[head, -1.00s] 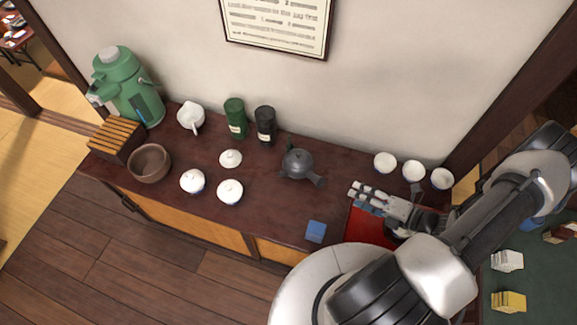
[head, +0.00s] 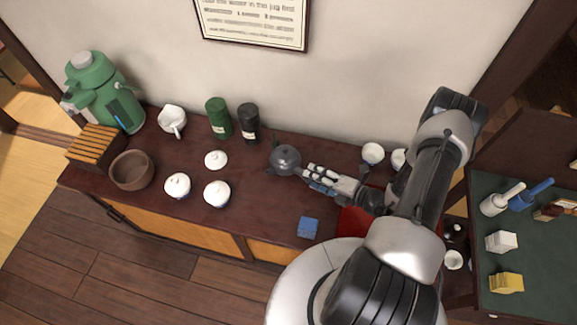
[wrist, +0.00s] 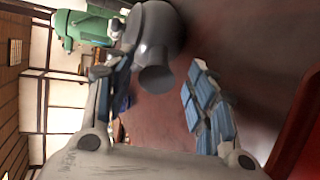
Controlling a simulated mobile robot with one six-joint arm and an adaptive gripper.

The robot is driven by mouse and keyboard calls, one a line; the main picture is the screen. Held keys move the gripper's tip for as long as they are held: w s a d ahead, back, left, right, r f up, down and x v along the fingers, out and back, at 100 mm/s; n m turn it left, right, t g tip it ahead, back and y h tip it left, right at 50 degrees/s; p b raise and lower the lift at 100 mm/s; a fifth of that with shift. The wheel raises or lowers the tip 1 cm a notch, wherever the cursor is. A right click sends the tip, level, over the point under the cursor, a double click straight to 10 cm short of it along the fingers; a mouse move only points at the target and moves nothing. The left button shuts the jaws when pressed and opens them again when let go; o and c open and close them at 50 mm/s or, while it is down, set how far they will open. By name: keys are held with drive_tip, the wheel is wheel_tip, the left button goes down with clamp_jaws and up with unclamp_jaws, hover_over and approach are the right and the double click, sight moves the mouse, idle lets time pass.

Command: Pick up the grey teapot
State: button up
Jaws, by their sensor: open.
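The grey teapot (head: 285,158) stands on the dark red-brown counter, right of the middle, in front of the wall. In the wrist view the teapot (wrist: 160,28) shows at the top, with its stubby handle (wrist: 156,76) pointing down between my fingers. My gripper (head: 308,176) is just right of the teapot, with its fingertips by the handle side. In the wrist view my gripper (wrist: 160,85) is open, one finger on each side of the handle. I cannot tell whether a finger touches it.
Left of the teapot stand a black canister (head: 248,122), a green canister (head: 219,118) and white lidded cups (head: 217,193). A blue block (head: 307,227) lies near the front edge. A red tray (head: 352,222) is under my arm, with white cups (head: 373,153) behind.

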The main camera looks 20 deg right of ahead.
sight(287, 170)
drive_tip(key=b+x, duration=0.1)
drive_tip(key=x, duration=0.4)
drive_tip(key=shift+s, duration=0.1)
drive_tip(key=shift+c, duration=0.6)
clamp_jaws()
drive_tip(key=shift+r, duration=0.1)
